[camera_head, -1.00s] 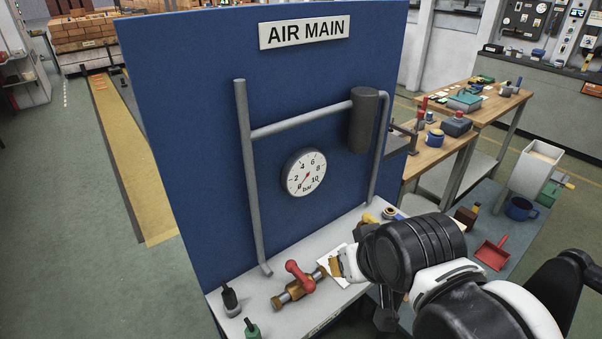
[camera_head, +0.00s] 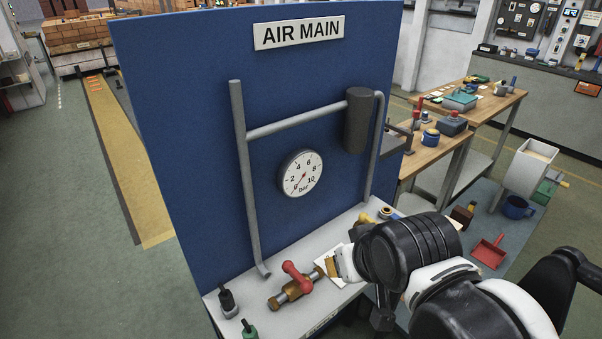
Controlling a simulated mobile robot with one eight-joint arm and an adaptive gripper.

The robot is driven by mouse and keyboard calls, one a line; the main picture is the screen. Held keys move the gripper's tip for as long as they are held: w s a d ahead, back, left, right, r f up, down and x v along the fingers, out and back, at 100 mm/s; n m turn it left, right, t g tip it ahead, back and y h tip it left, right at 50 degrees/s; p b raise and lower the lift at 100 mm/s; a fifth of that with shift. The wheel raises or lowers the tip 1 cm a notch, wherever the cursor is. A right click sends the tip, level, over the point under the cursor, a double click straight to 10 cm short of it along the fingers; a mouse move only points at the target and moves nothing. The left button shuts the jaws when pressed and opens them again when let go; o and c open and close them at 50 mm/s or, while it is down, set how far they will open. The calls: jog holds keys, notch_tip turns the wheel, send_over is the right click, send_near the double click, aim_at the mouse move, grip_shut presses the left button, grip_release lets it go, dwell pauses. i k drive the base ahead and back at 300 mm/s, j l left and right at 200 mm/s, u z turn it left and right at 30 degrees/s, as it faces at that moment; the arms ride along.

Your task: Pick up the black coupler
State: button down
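The black coupler (camera_head: 228,303) stands upright at the left front end of the grey bench, a dark fitting with a narrow top and a paler base. A green coupler (camera_head: 249,330) is beside it, partly cut off by the lower picture edge. My arm reaches in from the lower right over the right part of the bench, well to the right of the black coupler. A dark part at the underside of my arm may belong to my gripper (camera_head: 384,311); its fingers cannot be made out. Nothing touches the black coupler.
A brass valve with a red handle (camera_head: 297,278) lies between the black coupler and my arm. A brush (camera_head: 333,267) lies on white paper behind it. The blue AIR MAIN panel (camera_head: 200,130) with grey pipes (camera_head: 245,180) and a gauge (camera_head: 301,174) rises behind the bench (camera_head: 270,262).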

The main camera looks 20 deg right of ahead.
aim_at(227, 302)
jog(key=z, duration=0.8)
jog(key=k+j+u, duration=0.1)
jog(key=u, duration=1.45)
jog(key=j+z, duration=0.6)
jog(key=j, duration=0.2)
